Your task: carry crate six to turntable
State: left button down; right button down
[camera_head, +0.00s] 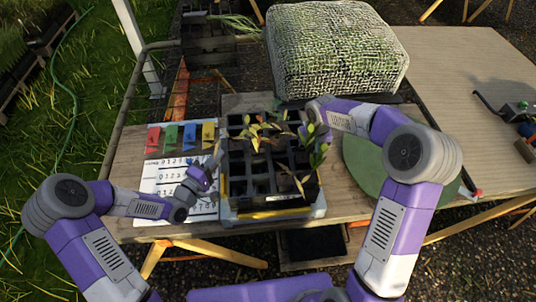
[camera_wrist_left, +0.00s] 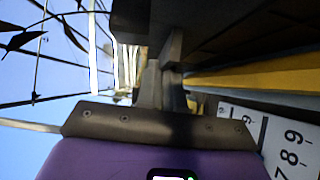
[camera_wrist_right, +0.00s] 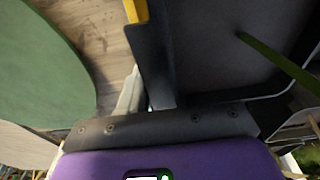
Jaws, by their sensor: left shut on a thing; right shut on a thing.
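The black crate (camera_head: 262,203) with square cells and several leafy seedlings is in the middle of the table, over a pale grey base (camera_head: 229,217). My left gripper (camera_head: 213,165) is shut on its left wall; the dark wall (camera_wrist_left: 255,35) and a yellow strip show in the left wrist view. My right gripper (camera_wrist_right: 148,88) is shut on its right wall (camera_wrist_right: 215,45); leaves and my arm partly hide this grip in the head view. The green round turntable (camera_head: 361,160) lies to the right, partly behind my right arm. I cannot tell whether the crate touches the base.
A white numbered sheet (camera_head: 160,180) with red, green, blue and yellow pieces lies left of the crate. A large mesh-covered block (camera_head: 335,50) stands behind. A second table (camera_head: 460,70) at the right holds small gear. Table room shows beyond the turntable.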

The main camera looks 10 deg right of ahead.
jog(key=shift+r+p, duration=1.85)
jog(key=shift+r, duration=0.4)
jog(key=shift+w+r, duration=0.1)
jog(key=shift+r, duration=0.3)
jog(key=shift+w+a+r+p, duration=0.1)
jog(key=shift+r+p, duration=0.85)
jog(key=shift+p, duration=0.25)
jog(key=shift+f, duration=0.15)
